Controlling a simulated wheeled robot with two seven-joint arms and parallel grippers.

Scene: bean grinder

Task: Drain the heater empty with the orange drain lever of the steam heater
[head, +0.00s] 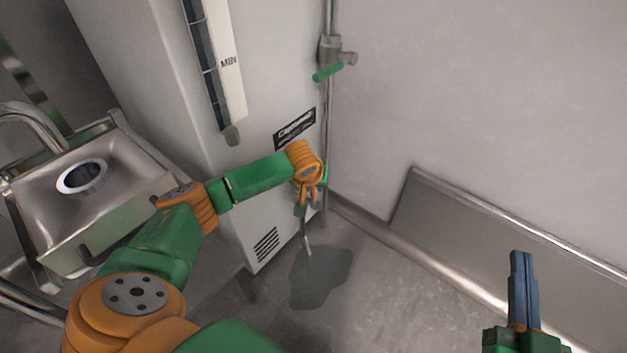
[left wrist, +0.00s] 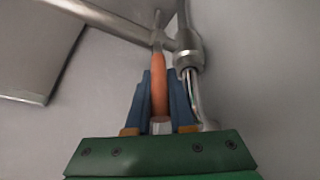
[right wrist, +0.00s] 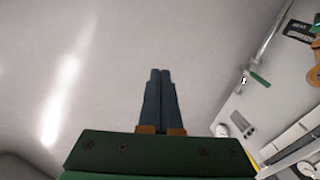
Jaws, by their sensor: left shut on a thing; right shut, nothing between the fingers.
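The steam heater (head: 172,105) is the tall light-grey cabinet against the wall, with a level gauge (head: 222,65) on its front. The orange drain lever (left wrist: 158,88) stands between the blue fingers of my left gripper (left wrist: 160,100), which is shut on it. In the head view my left gripper (head: 309,196) is low at the heater's right side, and the wrist partly hides the lever. Below it, a thin stream (head: 306,243) falls from the drain onto a dark puddle (head: 320,276) on the floor. My right gripper (head: 521,258) is shut and empty at the lower right.
A steel sink (head: 45,192) stands left of the heater. A vertical pipe with a green-handled valve (head: 328,72) runs up the heater's right side. A low metal panel (head: 480,235) and pipe line the wall. The floor in the middle is clear apart from the puddle.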

